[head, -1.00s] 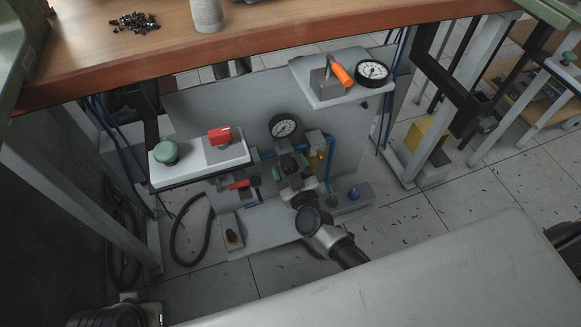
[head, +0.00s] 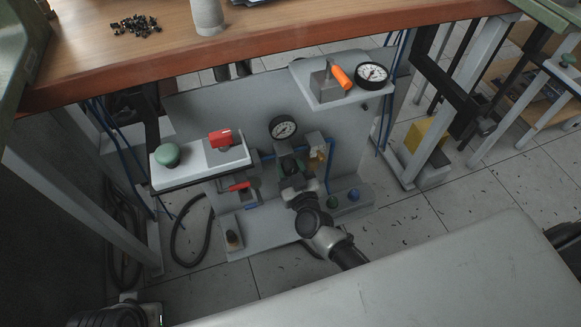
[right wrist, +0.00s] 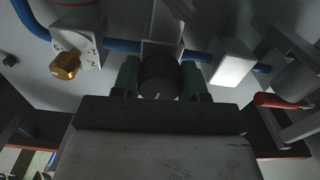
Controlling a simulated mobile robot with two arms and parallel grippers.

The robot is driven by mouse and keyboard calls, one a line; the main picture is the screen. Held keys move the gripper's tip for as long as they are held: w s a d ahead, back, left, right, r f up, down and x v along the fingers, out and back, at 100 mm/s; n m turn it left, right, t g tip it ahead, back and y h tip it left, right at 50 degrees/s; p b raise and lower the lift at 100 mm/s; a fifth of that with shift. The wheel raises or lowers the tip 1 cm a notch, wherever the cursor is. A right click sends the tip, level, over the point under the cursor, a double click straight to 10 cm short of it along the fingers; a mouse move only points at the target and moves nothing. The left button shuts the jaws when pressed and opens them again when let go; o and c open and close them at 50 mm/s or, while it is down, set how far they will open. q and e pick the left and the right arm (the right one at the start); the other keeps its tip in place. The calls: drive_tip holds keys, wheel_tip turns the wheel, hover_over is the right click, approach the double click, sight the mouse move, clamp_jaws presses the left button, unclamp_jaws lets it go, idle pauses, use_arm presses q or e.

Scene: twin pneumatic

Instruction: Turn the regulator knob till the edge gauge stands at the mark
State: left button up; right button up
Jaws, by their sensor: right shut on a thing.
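The regulator knob (right wrist: 160,78) is dark and round, with a small pale line on its face in the right wrist view. My right gripper (right wrist: 160,88) is shut on it, with a green pad on each side. In the head view the right gripper (head: 291,172) reaches the middle of the panel and mostly hides the knob. The edge gauge (head: 371,74), white-faced with a black rim, stands at the right end of the upper shelf. Its needle and mark are too small to read. A second gauge (head: 283,127) is on the panel above my gripper.
A red-handled valve (head: 238,186) and a white box with a green button (head: 167,153) and red switch (head: 221,137) stand left of my gripper. A brass fitting (right wrist: 66,65) and blue tubes are close by. An orange-handled lever (head: 341,76) is on the upper shelf (head: 325,98).

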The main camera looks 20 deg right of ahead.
drive_tip(key=m, duration=0.3)
drive_tip(key=shift+m, duration=0.3)
drive_tip(key=m, duration=0.4)
drive_tip(key=shift+m, duration=0.3)
drive_tip(key=m, duration=0.4)
drive_tip(key=m+b, duration=0.1)
drive_tip(key=m, duration=0.3)
drive_tip(key=m+b, duration=0.2)
drive_tip(key=m, duration=0.7)
drive_tip(key=shift+f+b, duration=0.1)
drive_tip(key=shift+b, duration=0.25)
use_arm(q)
drive_tip(key=w+d+r+t+h, duration=0.1)
drive_tip(key=w+d+r+t, duration=0.1)
drive_tip(key=w+t, duration=0.3)
drive_tip(key=w+d+r+t+h, duration=0.1)
drive_tip(key=w+d+r+t, duration=0.1)
drive_tip(key=w, duration=0.4)
drive_tip(key=shift+w+d+r+m+t+h+b, duration=0.15)
drive_tip(key=shift+r+m+t+h+b, duration=0.35)
drive_tip(key=shift+t, duration=0.9)
use_arm(e)
drive_tip(key=shift+m, duration=1.3)
use_arm(q)
drive_tip(key=shift+r, duration=0.2)
use_arm(e)
drive_tip(key=o, duration=0.9)
